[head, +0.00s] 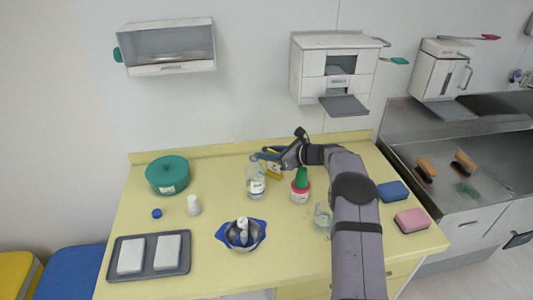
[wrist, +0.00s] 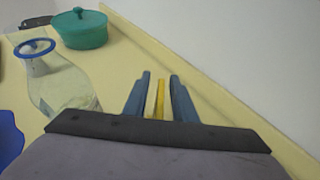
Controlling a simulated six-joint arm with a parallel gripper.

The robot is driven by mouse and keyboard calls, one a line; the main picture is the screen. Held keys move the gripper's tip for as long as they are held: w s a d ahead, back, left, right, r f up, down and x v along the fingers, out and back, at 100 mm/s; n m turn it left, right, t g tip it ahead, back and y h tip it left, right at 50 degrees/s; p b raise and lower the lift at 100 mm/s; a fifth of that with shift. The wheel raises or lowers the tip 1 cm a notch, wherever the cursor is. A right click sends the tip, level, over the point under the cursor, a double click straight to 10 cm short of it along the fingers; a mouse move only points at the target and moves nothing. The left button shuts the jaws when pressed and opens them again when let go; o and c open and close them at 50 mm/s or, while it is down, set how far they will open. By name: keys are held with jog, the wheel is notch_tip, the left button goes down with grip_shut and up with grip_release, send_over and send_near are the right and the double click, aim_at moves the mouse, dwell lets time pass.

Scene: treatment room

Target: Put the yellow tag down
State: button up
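The yellow tag (head: 274,170) is at the back of the yellow counter, behind a glass jar, and is partly hidden by my gripper (head: 266,154). In the wrist view the yellow tag (wrist: 159,98) shows edge-on as a narrow upright strip between the two blue fingers of my gripper (wrist: 160,78). Whether the tag's lower edge touches the counter is hard to tell.
A glass jar (head: 256,183) stands just in front of the gripper; a red-and-white pot with a green cone (head: 300,187) is to its right. A teal lidded pot (head: 167,174) is at the back left. The counter (head: 222,182) is bare between teal pot and jar.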

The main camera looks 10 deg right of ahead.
jog(key=shift+r, duration=0.2)
jog(key=shift+s+d, duration=0.2)
jog(key=shift+d, duration=0.05)
jog(key=b+v, duration=0.2)
jog(key=v, duration=0.9)
jog(key=shift+b, duration=0.35)
jog(key=shift+s+r, duration=0.1)
jog(key=shift+r, duration=0.05)
